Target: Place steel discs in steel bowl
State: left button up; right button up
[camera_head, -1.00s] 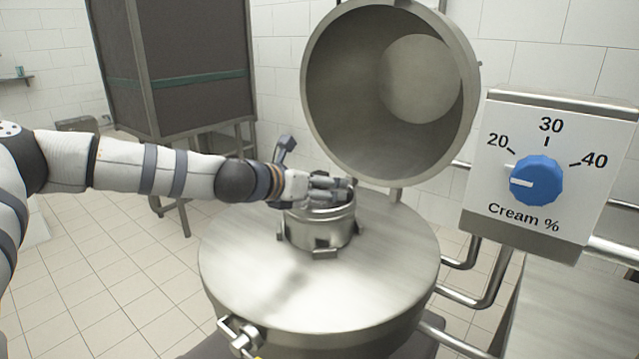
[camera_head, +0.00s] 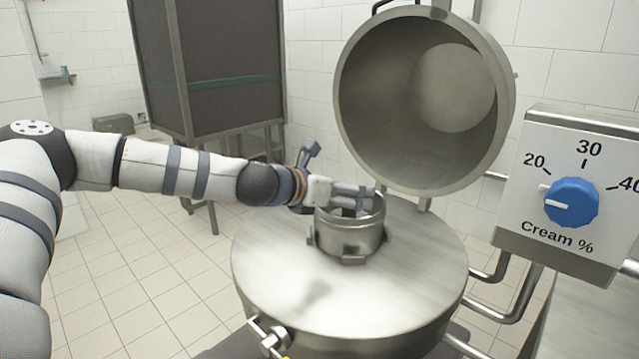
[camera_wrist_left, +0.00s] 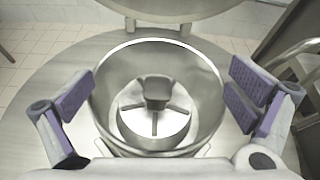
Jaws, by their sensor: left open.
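The steel bowl (camera_head: 347,238) sits on top of the round steel machine, and it also shows in the left wrist view (camera_wrist_left: 213,82). Inside it, in the left wrist view, is a steel piece (camera_wrist_left: 172,122) with spokes and a dark central knob (camera_wrist_left: 157,88). I cannot tell whether this piece is the discs. My left gripper (camera_head: 372,196) reaches over the bowl's rim from the left. In the wrist view its purple-padded fingers (camera_wrist_left: 160,95) stand wide open on both sides of the bowl, with nothing between the pads. My right gripper is not in view.
A large open steel lid (camera_head: 365,150) stands behind the bowl. A panel with a blue dial (camera_head: 571,203) marked Cream % is at the right, above steel pipes (camera_head: 508,300). The machine's flat top (camera_head: 290,265) is clear around the bowl. A dark cabinet (camera_head: 230,60) stands behind at the left.

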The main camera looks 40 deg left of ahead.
pick_arm(q)
jog(key=d+p+v, duration=0.1)
jog(key=p+v, duration=0.1)
jog(key=v, duration=0.7)
jog(key=shift+a+r, duration=0.25)
jog(key=shift+a, duration=0.25)
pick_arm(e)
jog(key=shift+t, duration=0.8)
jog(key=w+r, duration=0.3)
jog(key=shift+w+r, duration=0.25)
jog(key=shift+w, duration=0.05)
pick_arm(q)
jog(key=shift+s, duration=0.1)
